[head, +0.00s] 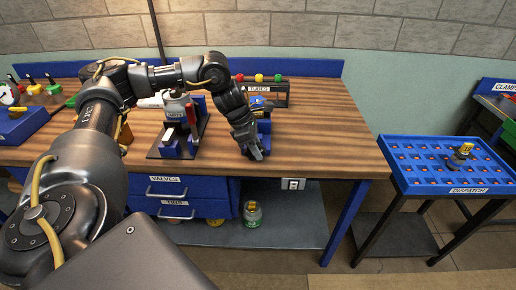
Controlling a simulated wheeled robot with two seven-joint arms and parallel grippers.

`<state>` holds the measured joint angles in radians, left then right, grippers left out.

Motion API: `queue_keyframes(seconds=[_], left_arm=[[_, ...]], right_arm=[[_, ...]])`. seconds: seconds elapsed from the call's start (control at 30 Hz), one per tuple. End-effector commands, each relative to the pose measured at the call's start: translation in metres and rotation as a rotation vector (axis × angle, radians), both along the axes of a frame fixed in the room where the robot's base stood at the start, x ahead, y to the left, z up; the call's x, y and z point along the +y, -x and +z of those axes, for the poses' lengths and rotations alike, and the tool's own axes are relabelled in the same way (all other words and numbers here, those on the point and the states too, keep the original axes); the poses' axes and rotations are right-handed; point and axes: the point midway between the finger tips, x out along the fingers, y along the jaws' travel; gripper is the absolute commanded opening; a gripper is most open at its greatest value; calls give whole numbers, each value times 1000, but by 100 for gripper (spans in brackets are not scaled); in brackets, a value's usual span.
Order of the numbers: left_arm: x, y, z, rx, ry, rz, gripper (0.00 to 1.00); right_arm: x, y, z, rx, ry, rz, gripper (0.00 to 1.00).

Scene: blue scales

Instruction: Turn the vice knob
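My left arm reaches in from the left over the wooden workbench (320,135). Its gripper (256,153) points down near the bench's front edge. It is too small and dark to tell whether the fingers are open or shut. Just behind it stands a small blue device (265,126), partly hidden by my wrist; it may be the vice. No knob can be made out on it, nor whether the gripper touches it. My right gripper is not in view.
A red and white device on a dark base (158,152) stands left of the gripper. A rack labelled tubes (280,88) is behind. Drawers (170,190) sit below the bench. A blue dispatch tray (425,180) stands at right. The bench's right part is clear.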

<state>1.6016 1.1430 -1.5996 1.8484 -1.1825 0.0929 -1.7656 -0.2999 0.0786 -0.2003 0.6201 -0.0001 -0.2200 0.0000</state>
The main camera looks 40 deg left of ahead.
Motion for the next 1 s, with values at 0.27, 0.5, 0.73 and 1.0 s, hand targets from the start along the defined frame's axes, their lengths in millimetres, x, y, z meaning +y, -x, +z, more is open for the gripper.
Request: queue_keyframes(seconds=[0.27,0.5,0.73,1.0], left_arm=[[-1,-1,-4,0,1,1,29],[-1,-1,-4,-1,0,1,7],[-3,-3,0,26,-33,-1,0],[-3,-3,-3,96,-128,1,0]], right_arm=[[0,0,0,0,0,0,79],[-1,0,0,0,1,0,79],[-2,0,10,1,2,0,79],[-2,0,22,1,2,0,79]])
